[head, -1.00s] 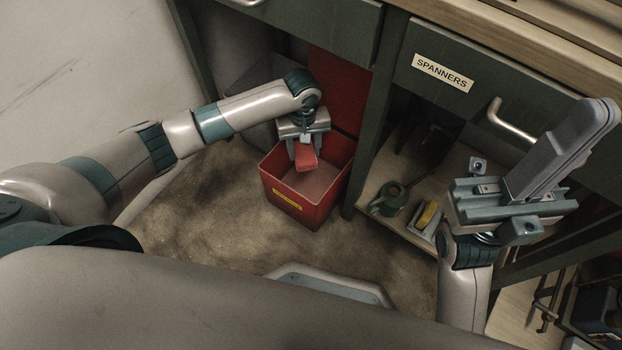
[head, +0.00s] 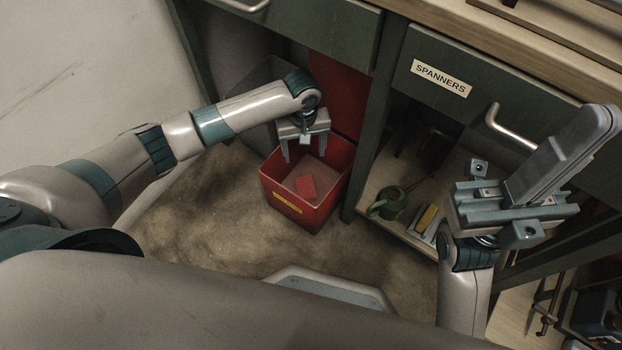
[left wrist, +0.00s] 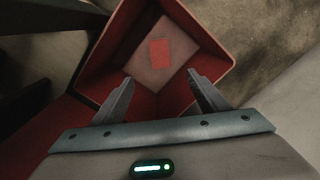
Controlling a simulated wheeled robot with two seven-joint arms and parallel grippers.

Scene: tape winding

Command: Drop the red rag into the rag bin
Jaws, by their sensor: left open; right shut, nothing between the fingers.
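The red rag (head: 306,187) lies inside the red rag bin (head: 322,213), on its pale bottom. In the left wrist view the rag (left wrist: 160,52) shows as a flat red rectangle on the floor of the bin (left wrist: 222,65). My left gripper (head: 304,158) is open and empty above the bin's back rim, apart from the rag. Its two spread fingers also show in the left wrist view (left wrist: 158,92). My right gripper (head: 565,155) is shut and empty at the right, in front of the spanners drawer. The bin stands upright on the floor.
A green drawer labelled SPANNERS (head: 440,78) with a metal handle (head: 510,130) is at upper right. A low shelf holds a green watering can (head: 388,203) and a yellow-topped item (head: 428,218). A cabinet post stands right of the bin. Floor left of the bin is clear.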

